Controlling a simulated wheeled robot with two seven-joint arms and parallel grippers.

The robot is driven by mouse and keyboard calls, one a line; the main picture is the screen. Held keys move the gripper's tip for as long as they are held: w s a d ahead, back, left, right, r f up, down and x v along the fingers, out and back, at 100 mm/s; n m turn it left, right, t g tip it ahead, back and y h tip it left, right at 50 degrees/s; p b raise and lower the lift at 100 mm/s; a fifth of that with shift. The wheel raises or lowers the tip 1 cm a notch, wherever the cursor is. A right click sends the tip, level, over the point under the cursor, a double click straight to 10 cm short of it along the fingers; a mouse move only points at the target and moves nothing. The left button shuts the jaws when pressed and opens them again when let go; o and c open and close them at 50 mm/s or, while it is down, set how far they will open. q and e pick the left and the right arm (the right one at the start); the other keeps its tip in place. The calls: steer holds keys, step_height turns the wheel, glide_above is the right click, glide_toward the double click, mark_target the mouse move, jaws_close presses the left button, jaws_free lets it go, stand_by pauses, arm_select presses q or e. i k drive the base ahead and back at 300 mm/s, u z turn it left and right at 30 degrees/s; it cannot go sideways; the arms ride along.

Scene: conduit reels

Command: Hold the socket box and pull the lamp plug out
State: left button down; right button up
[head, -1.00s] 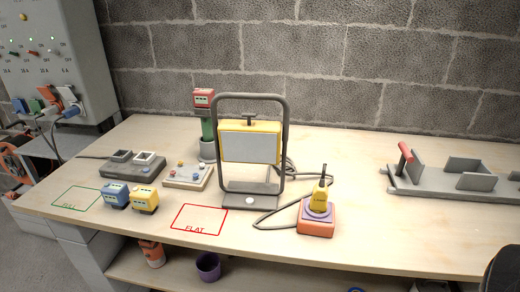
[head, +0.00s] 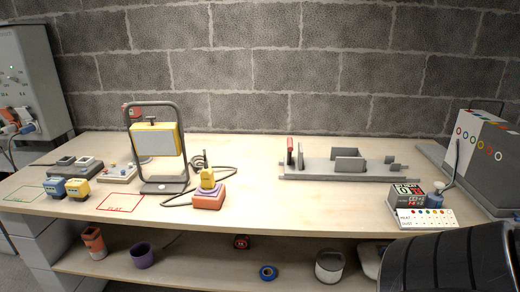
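The socket box (head: 209,201) is an orange block with a purple top, standing on the bench left of the middle in the head view. The yellow lamp plug (head: 207,178) stands upright in its top. A dark cable (head: 225,171) runs in a loop on the bench between the plug and the work lamp (head: 155,139), which has a yellow head in a dark tube frame and stands just left of the box. Neither of my grippers shows in the head view.
A grey fixture with a red handle (head: 345,168) stands at the back right. A card (head: 427,219), a dark device (head: 405,195) and a grey case (head: 485,155) stand at the right. Blue and yellow blocks (head: 78,188) sit at the left. The bench middle (head: 290,210) is clear.

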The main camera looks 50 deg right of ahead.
mark_target(208, 182)
steer(key=z, duration=1.2)
steer(key=i, duration=0.25)
steer(key=z, duration=0.05)
